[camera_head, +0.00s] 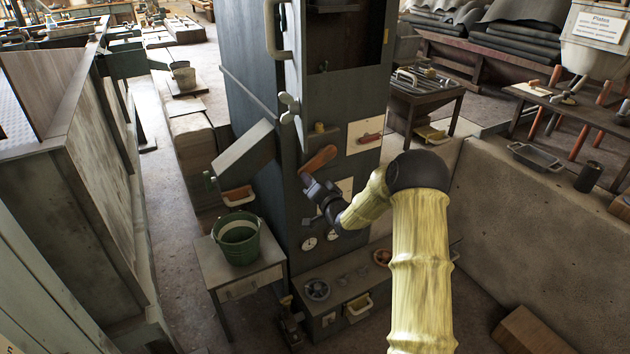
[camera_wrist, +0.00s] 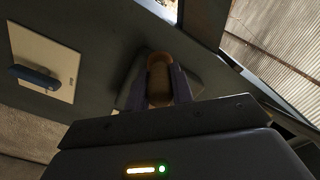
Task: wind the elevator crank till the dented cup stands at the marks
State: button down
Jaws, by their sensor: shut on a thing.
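The elevator is a tall dark grey casing (camera_head: 255,60) in the middle of the head view. The crank's orange-brown wooden grip (camera_head: 320,157) stands out from its front face. My gripper (camera_head: 308,181) is at this grip. In the wrist view the brown grip (camera_wrist: 159,82) sits between the two dark fingers, which are shut on it. The crank's arm is mostly hidden behind the gripper. The casing has a dark opening (camera_head: 345,45) near the top. I cannot make out the dented cup or the marks in either view.
A green bucket (camera_head: 238,240) stands on a small table (camera_head: 220,275) left of the casing. A sloping grey chute (camera_head: 243,155) juts out above it. A low concrete wall (camera_head: 540,230) bounds the right side.

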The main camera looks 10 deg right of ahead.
jog(key=r+m+p, duration=0.1)
jog(key=r+m, duration=0.1)
jog(key=shift+s+a+r+m+p, duration=0.1)
jog(key=shift+a+r+m+p, duration=0.1)
jog(key=shift+a+m+p, duration=0.2)
jog(key=shift+r+m+p, duration=0.95)
jog(key=shift+r+m, duration=0.1)
jog(key=shift+m, duration=0.55)
jog(key=c, duration=1.2)
grip_release()
jog(key=v, duration=1.7)
jog(key=shift+s, duration=0.2)
jog(key=shift+d, duration=0.1)
